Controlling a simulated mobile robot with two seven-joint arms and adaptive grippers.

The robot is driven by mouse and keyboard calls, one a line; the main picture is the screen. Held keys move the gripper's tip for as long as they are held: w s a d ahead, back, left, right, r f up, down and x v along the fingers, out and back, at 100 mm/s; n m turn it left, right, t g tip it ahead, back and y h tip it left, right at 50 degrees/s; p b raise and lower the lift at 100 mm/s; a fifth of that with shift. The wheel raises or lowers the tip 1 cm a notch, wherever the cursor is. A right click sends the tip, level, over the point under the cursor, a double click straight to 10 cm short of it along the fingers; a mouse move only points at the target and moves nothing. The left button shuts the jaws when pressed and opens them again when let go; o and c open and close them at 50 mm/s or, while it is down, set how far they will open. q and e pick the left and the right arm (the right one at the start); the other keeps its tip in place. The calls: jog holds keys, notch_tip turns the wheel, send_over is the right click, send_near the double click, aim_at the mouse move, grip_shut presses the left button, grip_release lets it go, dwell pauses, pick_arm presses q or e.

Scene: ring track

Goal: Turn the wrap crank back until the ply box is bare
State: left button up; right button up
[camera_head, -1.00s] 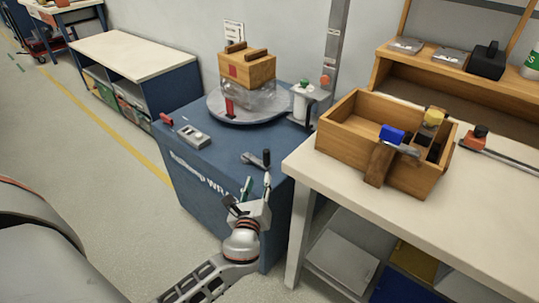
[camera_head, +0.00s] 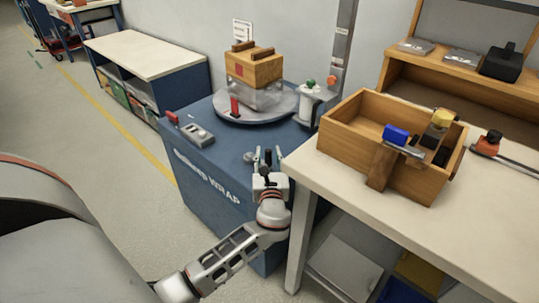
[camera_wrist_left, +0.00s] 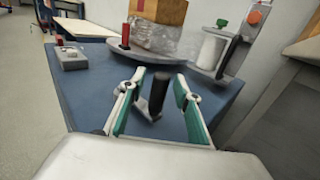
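The ply box (camera_head: 254,67) stands on the grey turntable (camera_head: 230,117) of the blue wrap machine (camera_head: 185,157). Clear film (camera_head: 258,97) covers its lower part; the upper wood is bare. The crank's dark upright handle (camera_wrist_left: 157,92) shows in the left wrist view between the fingers of my left gripper (camera_wrist_left: 155,100), with gaps on both sides. In the head view my left gripper (camera_head: 267,161) is open around the handle (camera_head: 267,156) at the machine's front right corner. The crank arm is mostly hidden. My right gripper is not in view.
A film roll on its carriage (camera_head: 308,104) stands beside the turntable, by the grey post (camera_head: 343,50). A control box (camera_head: 197,135) sits on the machine top. The workbench (camera_head: 330,180) with a wooden crate (camera_head: 352,127) is close on the right.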

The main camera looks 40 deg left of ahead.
pick_arm(q)
jog(key=shift+w, duration=0.1)
grip_shut()
